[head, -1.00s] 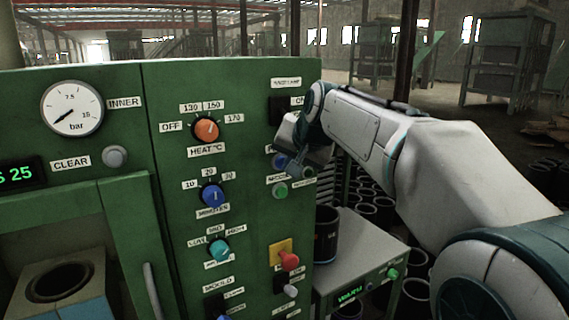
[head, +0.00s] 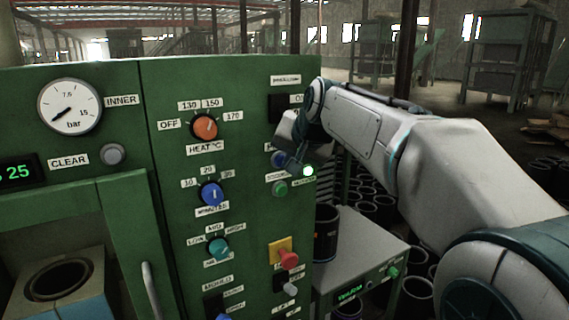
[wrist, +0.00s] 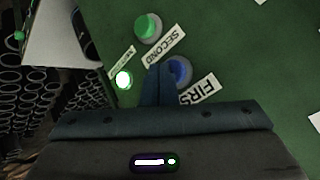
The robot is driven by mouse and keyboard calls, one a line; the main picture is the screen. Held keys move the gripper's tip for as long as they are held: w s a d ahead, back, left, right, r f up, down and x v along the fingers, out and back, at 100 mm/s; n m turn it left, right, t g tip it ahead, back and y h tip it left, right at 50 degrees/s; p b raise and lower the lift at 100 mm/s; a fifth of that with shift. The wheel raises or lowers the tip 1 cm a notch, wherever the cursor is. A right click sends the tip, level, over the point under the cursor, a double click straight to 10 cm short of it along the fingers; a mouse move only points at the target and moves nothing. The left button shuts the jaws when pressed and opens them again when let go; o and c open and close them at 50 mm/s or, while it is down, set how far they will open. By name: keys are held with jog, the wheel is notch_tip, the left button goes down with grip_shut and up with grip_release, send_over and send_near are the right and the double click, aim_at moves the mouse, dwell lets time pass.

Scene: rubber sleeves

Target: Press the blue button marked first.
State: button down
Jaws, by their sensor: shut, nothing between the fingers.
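The blue button (head: 278,159) sits on the right part of the green panel, partly hidden by my gripper. In the wrist view the blue button (wrist: 181,71) is beside a label reading FIRS, its end cut off by my gripper. My gripper (head: 293,167) is shut and empty; in the wrist view its fingertips (wrist: 160,70) overlap the button's left edge. I cannot tell whether they touch it. A green button (head: 280,188), labelled SECOND in the wrist view (wrist: 148,27), is just below the blue one. A small lamp (head: 308,170) beside them glows white-green.
A grey side table (head: 375,242) with a dark sleeve (head: 326,235) stands at the right.

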jog(key=shift+s+d+f+b, duration=0.1)
jog(key=shift+s+d+b, duration=0.35)
jog(key=shift+s, duration=0.4)
jog(key=shift+s+d+b, duration=0.4)
jog(key=shift+s+d, duration=0.05)
jog(key=shift+s, duration=0.45)
jog(key=shift+s+d+f+b, duration=0.1)
jog(key=shift+s+d+b, duration=0.35)
jog(key=shift+s, duration=0.4)
